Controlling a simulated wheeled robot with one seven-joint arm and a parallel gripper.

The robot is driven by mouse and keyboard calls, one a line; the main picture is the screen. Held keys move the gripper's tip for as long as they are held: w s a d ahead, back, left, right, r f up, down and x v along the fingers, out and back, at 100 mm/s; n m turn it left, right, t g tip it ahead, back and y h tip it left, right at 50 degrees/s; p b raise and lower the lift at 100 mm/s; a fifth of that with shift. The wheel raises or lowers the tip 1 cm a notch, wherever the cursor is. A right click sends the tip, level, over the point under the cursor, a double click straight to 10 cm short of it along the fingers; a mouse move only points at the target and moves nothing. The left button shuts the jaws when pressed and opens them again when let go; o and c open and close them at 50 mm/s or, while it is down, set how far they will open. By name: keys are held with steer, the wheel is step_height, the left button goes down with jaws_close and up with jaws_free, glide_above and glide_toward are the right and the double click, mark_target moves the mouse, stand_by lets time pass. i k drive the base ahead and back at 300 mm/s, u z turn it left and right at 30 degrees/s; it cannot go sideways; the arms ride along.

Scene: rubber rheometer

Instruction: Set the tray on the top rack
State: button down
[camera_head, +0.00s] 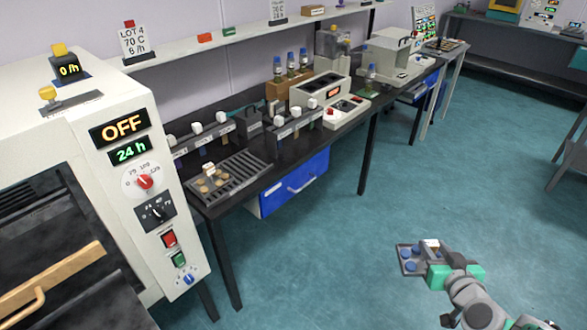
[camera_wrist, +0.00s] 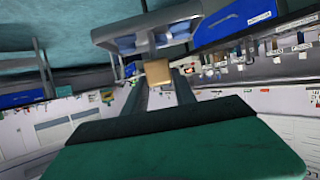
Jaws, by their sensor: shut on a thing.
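My gripper (camera_head: 438,272) is at the lower right of the head view, over open floor and well away from the oven. It is shut on a small grey tray (camera_head: 409,268) carrying blue discs. In the wrist view the tray (camera_wrist: 150,36) is beyond the fingers (camera_wrist: 160,95), with a tan block (camera_wrist: 157,72) between the fingertips. The white oven (camera_head: 110,100) stands at the left, its panel reading OFF and 24 h. Its dark interior (camera_head: 50,205) shows slatted rack lines; I cannot clearly tell which is the top rack.
A wooden handle (camera_head: 52,282) crosses the oven's lower front. A black bench (camera_head: 225,142) right of the oven holds a grey slatted rack (camera_head: 240,172) with tan discs and several instruments. A blue drawer (camera_head: 295,185) is under it. The teal floor (camera_head: 330,260) between is clear.

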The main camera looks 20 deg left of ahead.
mark_target(38, 248)
steer(key=u, duration=3.6)
steer(key=i, duration=0.25)
